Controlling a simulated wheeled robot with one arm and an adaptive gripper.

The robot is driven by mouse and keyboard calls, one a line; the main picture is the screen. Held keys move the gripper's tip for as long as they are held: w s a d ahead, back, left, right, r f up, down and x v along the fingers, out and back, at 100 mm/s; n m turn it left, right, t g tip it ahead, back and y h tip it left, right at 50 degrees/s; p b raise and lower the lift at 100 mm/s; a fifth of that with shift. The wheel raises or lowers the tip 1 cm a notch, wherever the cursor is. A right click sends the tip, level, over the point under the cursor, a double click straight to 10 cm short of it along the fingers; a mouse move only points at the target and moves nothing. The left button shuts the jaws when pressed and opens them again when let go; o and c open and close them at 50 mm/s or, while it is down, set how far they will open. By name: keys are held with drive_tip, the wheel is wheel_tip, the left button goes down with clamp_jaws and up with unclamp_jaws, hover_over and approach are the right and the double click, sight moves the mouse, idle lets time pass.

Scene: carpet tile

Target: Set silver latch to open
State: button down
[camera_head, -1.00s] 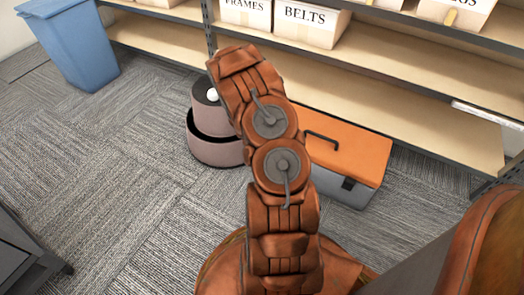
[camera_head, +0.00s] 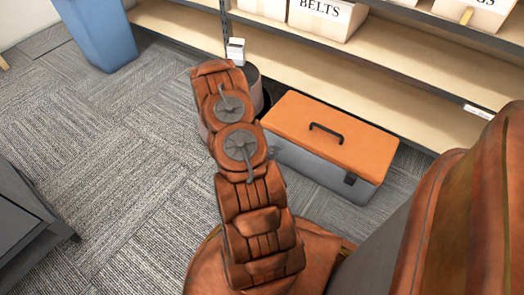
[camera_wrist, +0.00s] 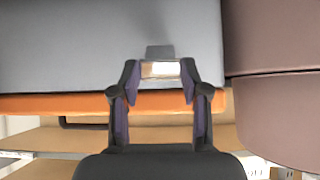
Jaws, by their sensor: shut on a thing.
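A toolbox (camera_head: 330,130) with an orange lid and a grey body stands on the carpet in the head view, a dark latch (camera_head: 350,179) on its front. In the wrist view the toolbox's grey wall (camera_wrist: 60,50) shows upside down, its orange lid edge below. A silver latch (camera_wrist: 160,69) sits on that wall between my fingertips, a darker grey piece just above it in the picture. My gripper (camera_wrist: 160,75) is shut on the silver latch, one finger on each side. In the head view my arm hides the gripper and this latch.
Round mauve bins (camera_wrist: 280,100) stand close beside the toolbox. Shelving with labelled boxes (camera_head: 325,17) is behind it. A blue bin (camera_head: 95,35) stands at the upper left and a dark grey cabinet (camera_head: 25,225) at the left edge. The carpet between is clear.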

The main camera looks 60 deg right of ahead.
drive_tip(key=shift+s+f, duration=0.1)
idle(0.5)
drive_tip(key=c, duration=0.6)
unclamp_jaws()
drive_tip(key=shift+o, duration=0.2)
drive_tip(key=v, duration=1.2)
drive_tip(key=shift+a, duration=0.1)
